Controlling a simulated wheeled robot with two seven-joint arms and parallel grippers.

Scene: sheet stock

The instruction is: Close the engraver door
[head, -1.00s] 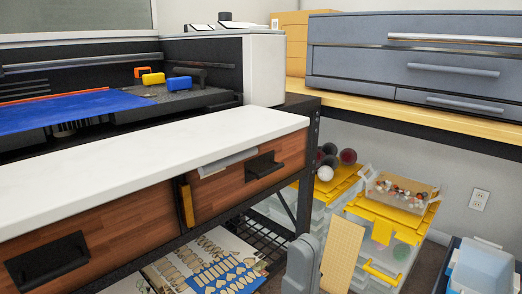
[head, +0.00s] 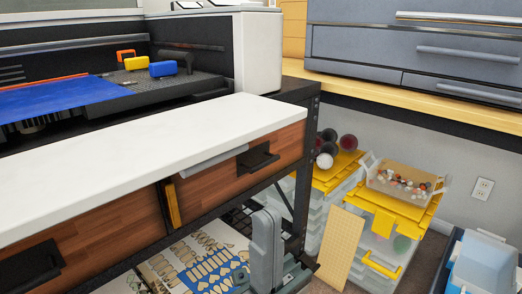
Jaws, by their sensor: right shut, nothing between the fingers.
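The engraver (head: 261,55) stands at the upper left, a white housing with a dark inside and a blue sheet (head: 60,96) on its bed. Its door (head: 150,150) appears to be the long white panel, lowered flat in front of the opening. A grey bar handle (head: 213,158) hangs under the door's front edge. My right gripper (head: 266,225) is shut and empty, pointing up at the bottom centre. It is below and to the right of the handle, apart from it in the picture. My left gripper is out of view.
Wooden drawers with black pulls (head: 258,159) sit under the door in a black frame. Printed sheets (head: 195,262) lie on the shelf below. Clear bins with yellow lids (head: 385,212) and a tan pegboard (head: 341,245) stand on the right. A grey drawer cabinet (head: 405,42) rests on the wooden bench.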

